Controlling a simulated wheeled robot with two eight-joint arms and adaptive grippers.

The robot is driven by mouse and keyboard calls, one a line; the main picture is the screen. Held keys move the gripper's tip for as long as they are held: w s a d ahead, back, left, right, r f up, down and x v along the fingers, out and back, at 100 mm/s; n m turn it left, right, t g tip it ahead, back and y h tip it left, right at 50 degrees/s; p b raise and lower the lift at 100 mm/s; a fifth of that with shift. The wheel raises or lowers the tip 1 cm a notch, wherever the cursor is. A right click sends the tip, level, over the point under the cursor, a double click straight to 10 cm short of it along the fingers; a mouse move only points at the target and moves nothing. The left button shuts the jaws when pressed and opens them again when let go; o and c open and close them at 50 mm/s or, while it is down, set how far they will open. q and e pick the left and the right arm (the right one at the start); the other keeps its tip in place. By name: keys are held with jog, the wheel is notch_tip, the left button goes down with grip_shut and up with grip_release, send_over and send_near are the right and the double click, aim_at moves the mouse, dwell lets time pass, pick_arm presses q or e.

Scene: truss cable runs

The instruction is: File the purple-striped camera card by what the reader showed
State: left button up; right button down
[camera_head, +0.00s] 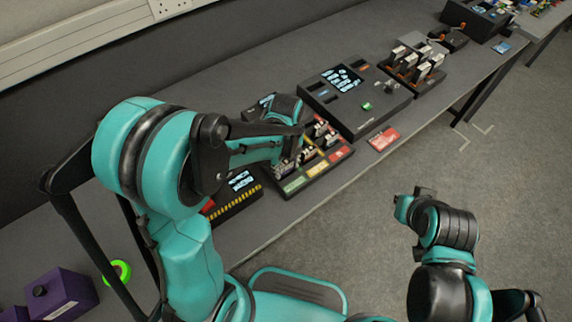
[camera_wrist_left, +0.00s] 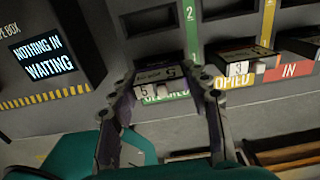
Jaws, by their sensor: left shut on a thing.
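My left gripper (camera_wrist_left: 157,84) is shut on a small dark camera card (camera_wrist_left: 160,73) with a pale label marked 5. The card is at the green lane (camera_wrist_left: 191,45) of the sorting tray, partly covering the lane's label; I cannot tell whether it rests there. In the head view my left gripper (camera_head: 291,147) is over the tray (camera_head: 318,171), which has green, yellow and red labels. The reader (camera_head: 352,100) stands just beyond, its screen text too small to read. My right gripper (camera_head: 411,203) hangs off the bench, its jaws unclear.
A card marked 3 (camera_wrist_left: 239,68) lies in the yellow lane labelled COPIED, beside the red IN lane (camera_wrist_left: 290,69). A box screen (camera_wrist_left: 43,54) reads "NOTHING IN WAITING". A rack of cards (camera_head: 417,68) stands beyond the reader. A red sign (camera_head: 383,139) lies at the bench edge.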

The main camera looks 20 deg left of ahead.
pick_arm(q)
jog(key=shift+f, duration=0.35)
jog(key=o, duration=1.7)
jog(key=shift+r, duration=0.2)
jog(key=shift+r+p, duration=2.7)
jog(key=shift+r, duration=0.95)
